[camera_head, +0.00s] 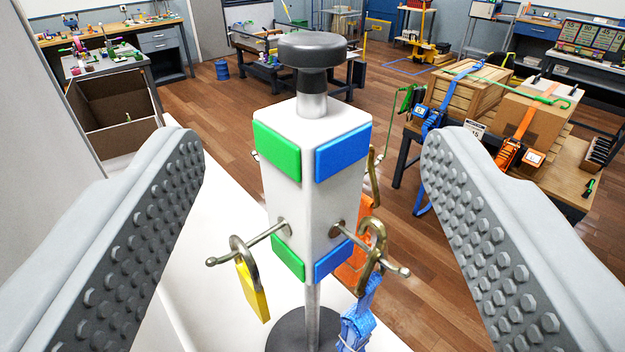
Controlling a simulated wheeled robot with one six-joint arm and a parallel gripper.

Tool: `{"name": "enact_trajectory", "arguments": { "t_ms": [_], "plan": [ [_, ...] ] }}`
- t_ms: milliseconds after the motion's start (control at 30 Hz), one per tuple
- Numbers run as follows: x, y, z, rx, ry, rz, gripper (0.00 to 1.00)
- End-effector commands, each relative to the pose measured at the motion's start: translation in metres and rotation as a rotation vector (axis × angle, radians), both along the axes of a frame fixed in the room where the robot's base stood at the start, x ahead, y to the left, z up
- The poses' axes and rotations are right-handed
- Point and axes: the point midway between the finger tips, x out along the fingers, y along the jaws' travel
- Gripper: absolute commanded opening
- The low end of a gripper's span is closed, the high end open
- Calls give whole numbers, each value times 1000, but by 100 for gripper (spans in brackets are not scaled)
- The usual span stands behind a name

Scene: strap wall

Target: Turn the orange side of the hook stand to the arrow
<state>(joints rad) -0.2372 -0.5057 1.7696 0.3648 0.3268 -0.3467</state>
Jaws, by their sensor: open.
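The hook stand (297,197) is a white upright block with a black knob (312,62) on top and a round dark base. Its left visible face has green panels (277,151) and its right visible face has blue panels (343,152). Metal hooks stick out from both faces. A yellow tag (252,290) hangs at the left, a blue strap (358,318) at the right, and an orange strap (356,250) hangs behind. No orange panel and no arrow can be made out. My gripper (312,160) is open, its jaws on either side of the stand, apart from it.
The stand is on a white surface (200,285). A brown open bin (115,120) is at the left. A wooden table at the right holds a crate (468,92) and a strapped cardboard box (530,120). Wooden floor (225,105) lies beyond.

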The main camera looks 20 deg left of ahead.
Motion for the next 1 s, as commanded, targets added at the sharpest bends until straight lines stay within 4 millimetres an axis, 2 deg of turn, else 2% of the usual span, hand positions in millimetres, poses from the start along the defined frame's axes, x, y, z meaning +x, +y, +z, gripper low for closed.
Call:
{"name": "enact_trajectory", "arguments": {
  "t_ms": [267,433,533,700,1000],
  "plan": [
    [0,0,0,0,0,-1,62],
    [-8,-12,-14,-1,3,-27,62],
    [-21,-28,-38,-2,11,-66,62],
    [-49,-62,-93,-3,25,-150,62],
    [-78,-94,-158,-5,49,-234,62]
  ]
}}
